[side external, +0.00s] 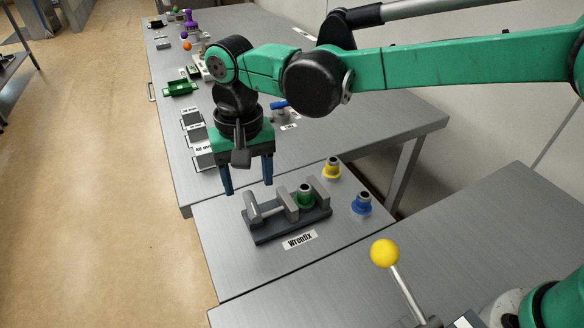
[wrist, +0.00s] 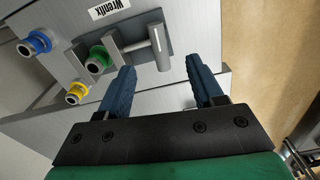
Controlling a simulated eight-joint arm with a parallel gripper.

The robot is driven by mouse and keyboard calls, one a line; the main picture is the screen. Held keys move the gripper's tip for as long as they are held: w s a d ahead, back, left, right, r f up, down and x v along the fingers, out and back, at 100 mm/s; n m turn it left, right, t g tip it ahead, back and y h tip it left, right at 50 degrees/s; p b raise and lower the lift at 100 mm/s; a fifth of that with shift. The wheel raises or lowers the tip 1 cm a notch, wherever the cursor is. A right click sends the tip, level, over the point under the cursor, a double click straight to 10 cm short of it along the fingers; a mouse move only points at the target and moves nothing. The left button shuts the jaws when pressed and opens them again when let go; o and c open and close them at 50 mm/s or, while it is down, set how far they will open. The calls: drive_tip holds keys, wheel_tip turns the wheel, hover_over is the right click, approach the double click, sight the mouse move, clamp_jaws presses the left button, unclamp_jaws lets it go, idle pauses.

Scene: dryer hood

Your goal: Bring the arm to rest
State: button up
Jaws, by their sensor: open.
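My gripper (side external: 247,186) hangs from the green arm above the far left edge of the "Wrenfix" table. Its two blue fingers point down, apart, with nothing visible between them. In the wrist view my gripper (wrist: 164,82) is also open and empty. The dark grey fixture (side external: 290,226) with a grey handle bar stands just right of and below the fingers in the side view; it also shows in the wrist view (wrist: 182,44). A green ringed part (side external: 304,196) sits in the fixture.
A yellow ringed part (side external: 332,168) and a blue ringed part (side external: 361,204) stand right of the fixture. A yellow-knobbed lever (side external: 385,253) rises at the front. A long bench (side external: 340,126) behind carries a green tray (side external: 180,89) and labelled dark pads. Open floor lies left.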

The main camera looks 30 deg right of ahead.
drive_tip(key=s+d+r+t, duration=0.2)
drive_tip(key=d+r, duration=0.1)
drive_tip(key=d, duration=0.6)
drive_tip(key=s+d+r+t, duration=0.3)
drive_tip(key=d+r, duration=0.1)
drive_tip(key=d, duration=0.5)
drive_tip(key=s+d+f+n+t, duration=0.1)
drive_tip(key=s+d+f+t, duration=0.1)
drive_tip(key=s+d, duration=0.2)
drive_tip(key=shift+s+d+f, duration=0.15)
drive_tip(key=shift+d+f, duration=0.2)
drive_tip(key=shift+d, duration=0.5)
